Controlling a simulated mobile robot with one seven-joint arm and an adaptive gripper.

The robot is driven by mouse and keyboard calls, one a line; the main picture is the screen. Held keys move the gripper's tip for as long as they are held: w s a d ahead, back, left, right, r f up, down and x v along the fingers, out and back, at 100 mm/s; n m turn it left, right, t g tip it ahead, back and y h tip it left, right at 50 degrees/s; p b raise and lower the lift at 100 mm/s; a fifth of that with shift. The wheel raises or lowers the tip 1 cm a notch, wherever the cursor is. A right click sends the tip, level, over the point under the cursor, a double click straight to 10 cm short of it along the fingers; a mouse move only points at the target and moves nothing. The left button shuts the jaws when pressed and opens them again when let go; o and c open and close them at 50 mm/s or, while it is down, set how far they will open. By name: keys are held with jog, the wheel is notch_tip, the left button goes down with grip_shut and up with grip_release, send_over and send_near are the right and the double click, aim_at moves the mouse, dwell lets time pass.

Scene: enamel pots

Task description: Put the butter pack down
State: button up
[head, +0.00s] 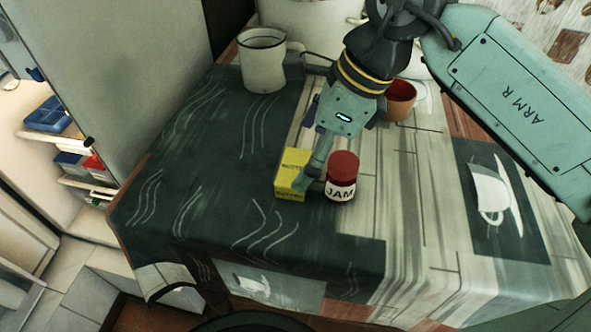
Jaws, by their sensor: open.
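The butter pack (292,171) is a small yellow box with dark lettering. It stands upright on the patterned tablecloth, near the middle of the table. My gripper (308,180) is open and points down at the pack. One finger is in front of the pack's right side, between it and the jam jar. The other finger is not clearly visible, and I cannot tell whether the gripper touches the pack.
A jam jar (341,178) with a red lid stands close to the right of the pack. A white enamel mug (264,62) and a red-brown cup (399,98) stand farther back. The dark tablecloth (200,190) is clear on the left and front.

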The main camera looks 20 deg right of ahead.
aim_at(297, 167)
jog(key=x, duration=0.3)
jog(key=shift+a+f, duration=0.2)
jog(key=shift+f, duration=0.05)
jog(key=shift+c, duration=0.6)
jog(key=c, duration=1.4)
jog(key=shift+r, duration=0.1)
